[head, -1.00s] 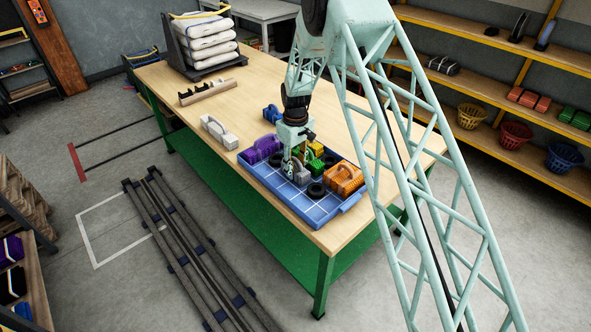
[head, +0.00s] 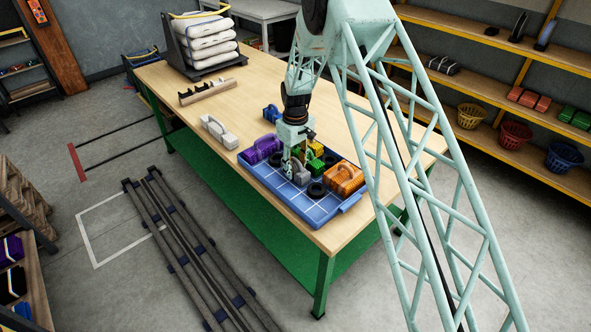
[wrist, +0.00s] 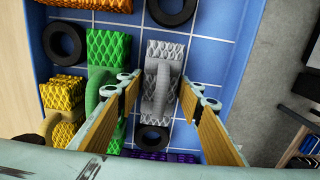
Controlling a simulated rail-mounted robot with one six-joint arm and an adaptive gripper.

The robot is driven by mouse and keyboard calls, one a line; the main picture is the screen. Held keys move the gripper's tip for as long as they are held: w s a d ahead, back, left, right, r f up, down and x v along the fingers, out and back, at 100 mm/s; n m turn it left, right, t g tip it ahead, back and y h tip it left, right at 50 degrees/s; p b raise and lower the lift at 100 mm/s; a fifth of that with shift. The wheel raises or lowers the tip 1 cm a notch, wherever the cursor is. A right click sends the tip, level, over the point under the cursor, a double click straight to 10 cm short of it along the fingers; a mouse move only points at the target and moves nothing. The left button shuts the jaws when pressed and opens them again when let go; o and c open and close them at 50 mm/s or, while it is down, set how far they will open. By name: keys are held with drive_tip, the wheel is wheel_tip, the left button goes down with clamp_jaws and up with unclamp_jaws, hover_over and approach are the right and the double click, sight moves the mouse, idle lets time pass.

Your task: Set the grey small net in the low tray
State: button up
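The grey small net (wrist: 164,80), a meshed block with a smooth arched handle, sits on the floor of the blue low tray (wrist: 214,45). In the head view the net (head: 302,177) is partly hidden by my gripper (head: 291,170), which reaches down into the tray (head: 278,196). In the wrist view my gripper (wrist: 160,88) has its fingers spread, one on each side of the net's handle, with gaps showing on both sides. The net looks upright and rests among other nets.
Beside it in the tray are a green net (wrist: 108,50), a yellow net (wrist: 62,95), an orange net (head: 344,178), a purple net (head: 262,148) and black rings (wrist: 65,40).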

wheel_tip(320, 180, up, 12)
drive_tip(key=shift+f, duration=0.15)
idle(0.5)
idle(0.6)
